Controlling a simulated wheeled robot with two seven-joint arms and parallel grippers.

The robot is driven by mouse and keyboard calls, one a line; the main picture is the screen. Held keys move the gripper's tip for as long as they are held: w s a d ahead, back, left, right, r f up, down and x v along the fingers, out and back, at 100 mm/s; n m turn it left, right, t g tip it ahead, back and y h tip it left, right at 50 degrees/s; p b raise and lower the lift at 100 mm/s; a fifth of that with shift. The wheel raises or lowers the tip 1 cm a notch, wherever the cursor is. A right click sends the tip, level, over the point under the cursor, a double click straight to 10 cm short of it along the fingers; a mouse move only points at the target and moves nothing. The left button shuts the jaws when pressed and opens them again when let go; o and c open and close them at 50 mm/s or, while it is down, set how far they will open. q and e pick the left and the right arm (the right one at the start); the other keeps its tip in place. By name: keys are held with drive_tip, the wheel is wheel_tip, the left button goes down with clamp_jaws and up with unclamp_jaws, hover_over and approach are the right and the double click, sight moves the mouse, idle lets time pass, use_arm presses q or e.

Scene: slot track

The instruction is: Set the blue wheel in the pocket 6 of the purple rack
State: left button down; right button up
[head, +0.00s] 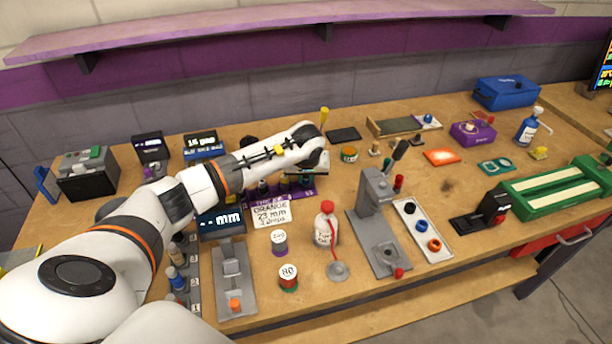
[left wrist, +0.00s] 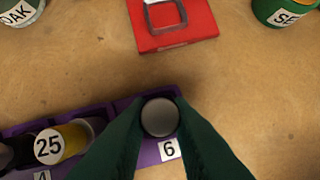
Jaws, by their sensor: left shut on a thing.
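The purple rack (left wrist: 118,105) runs along the lower left in the left wrist view, with a label 6 (left wrist: 169,149) at its right end. My left gripper (left wrist: 160,128) is shut on a round piece with a grey top (left wrist: 160,117), over or in pocket 6. The fingers hide its side, so I cannot tell its colour or whether it is seated. A yellow piece (left wrist: 78,135) marked 25 sits further left in the rack. In the head view the rack (head: 322,190) is partly behind my left arm. A blue ring (head: 421,226) lies in a white tray. My right gripper is out of view.
A red block (left wrist: 175,42) with a square frame lies just beyond the rack. Bare wood lies right of pocket 6.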

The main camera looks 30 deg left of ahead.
use_arm(q)
drive_tip(key=c, duration=1.2)
unclamp_jaws()
drive_tip(key=shift+f, duration=0.1)
drive_tip(key=b+v, duration=0.1)
drive_tip(key=v, duration=1.1)
drive_tip(key=shift+s+f, duration=0.1)
drive_tip(key=shift+s, duration=0.05)
